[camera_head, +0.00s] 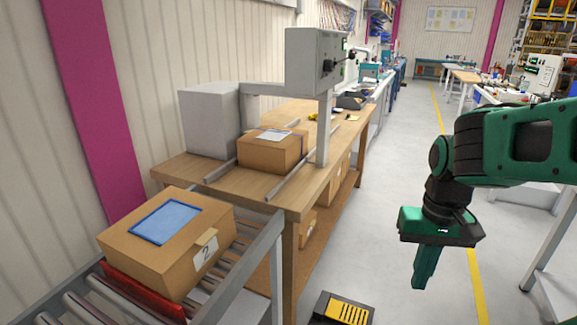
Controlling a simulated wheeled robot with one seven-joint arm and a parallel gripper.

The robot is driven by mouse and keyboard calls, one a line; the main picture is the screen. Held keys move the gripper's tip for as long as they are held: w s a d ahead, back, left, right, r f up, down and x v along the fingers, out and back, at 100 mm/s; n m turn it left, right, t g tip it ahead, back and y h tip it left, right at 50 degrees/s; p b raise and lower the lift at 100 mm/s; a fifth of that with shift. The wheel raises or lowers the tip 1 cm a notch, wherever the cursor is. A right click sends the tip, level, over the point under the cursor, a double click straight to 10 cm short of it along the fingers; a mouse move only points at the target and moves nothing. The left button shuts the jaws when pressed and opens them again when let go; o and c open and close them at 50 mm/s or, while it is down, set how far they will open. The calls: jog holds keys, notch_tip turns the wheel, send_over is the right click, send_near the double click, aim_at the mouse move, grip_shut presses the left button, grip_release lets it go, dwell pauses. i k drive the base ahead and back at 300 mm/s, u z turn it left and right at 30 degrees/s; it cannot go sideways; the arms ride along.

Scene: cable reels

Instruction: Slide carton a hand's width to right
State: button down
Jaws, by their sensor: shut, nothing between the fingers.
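A brown carton (168,243) sits on the roller conveyor at the lower left. It has a blue panel on top and a white tag marked "2" on its front. A second brown carton (273,150) with a white label on top lies on the wooden bench between two metal rails. My gripper (422,284) hangs at the right, pointing down over the floor. Its green fingers are together and empty, well apart from both cartons.
The bench (297,204) has a grey machine head (317,64) on a post and a grey box (209,121). A red bar (140,294) lies by the conveyor carton. A black-and-yellow item (344,309) is on the floor. The aisle is clear around my gripper.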

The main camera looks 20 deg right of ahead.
aim_at(269, 160)
jog(key=z, duration=0.15)
jog(key=i, duration=1)
jog(key=u, duration=0.1)
